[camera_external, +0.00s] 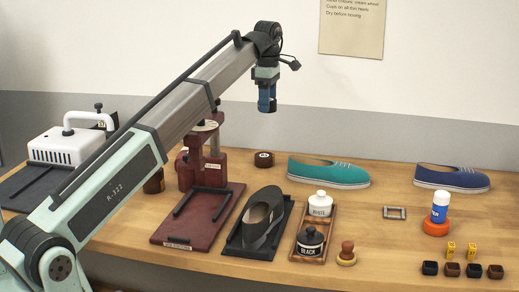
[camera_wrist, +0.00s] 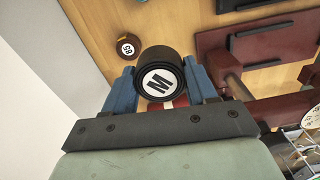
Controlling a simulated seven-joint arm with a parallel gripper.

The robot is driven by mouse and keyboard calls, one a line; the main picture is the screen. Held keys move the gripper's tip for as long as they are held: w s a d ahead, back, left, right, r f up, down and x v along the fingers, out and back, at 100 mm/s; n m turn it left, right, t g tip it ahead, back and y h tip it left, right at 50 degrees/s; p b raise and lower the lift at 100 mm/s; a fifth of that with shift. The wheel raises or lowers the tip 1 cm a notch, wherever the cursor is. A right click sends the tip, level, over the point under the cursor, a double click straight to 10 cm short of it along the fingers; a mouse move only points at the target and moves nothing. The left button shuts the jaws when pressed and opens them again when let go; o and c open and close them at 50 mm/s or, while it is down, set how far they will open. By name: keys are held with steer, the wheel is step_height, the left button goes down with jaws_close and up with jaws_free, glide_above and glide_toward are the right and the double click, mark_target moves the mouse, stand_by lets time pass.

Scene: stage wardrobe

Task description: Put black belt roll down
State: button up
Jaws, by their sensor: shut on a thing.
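My gripper (camera_external: 267,105) is high above the back of the table, pointing down, left of the teal shoe. Its blue fingers are shut on a black belt roll (camera_wrist: 159,72), a short round roll with a white face marked "M". The roll is held in the air, clear of the table. In the external view the fingers mostly hide it. In the wrist view the gripper (camera_wrist: 160,85) has one finger on each side of the roll.
A dark roll with a white label (camera_external: 263,159) lies on the table (camera_external: 385,238) below my gripper; it also shows in the wrist view (camera_wrist: 128,46). A red press (camera_external: 197,170) stands left of it. A teal shoe (camera_external: 328,172) lies right. Bare wood surrounds the roll.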

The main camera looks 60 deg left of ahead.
steer(key=s+d+m, duration=0.2)
steer(key=d+m, duration=0.2)
steer(key=d, duration=1.8)
steer(key=s+d+m, duration=0.2)
steer(key=d+m, duration=0.2)
steer(key=d, duration=1.7)
steer(key=shift+w+d+f, duration=0.1)
steer(key=shift+w+f, duration=0.05)
steer(key=shift+f, duration=10.5)
steer(key=shift+f, duration=0.15)
steer(key=o, duration=1.1)
step_height(320, 180, up, 12)
steer(key=shift+r, duration=0.15)
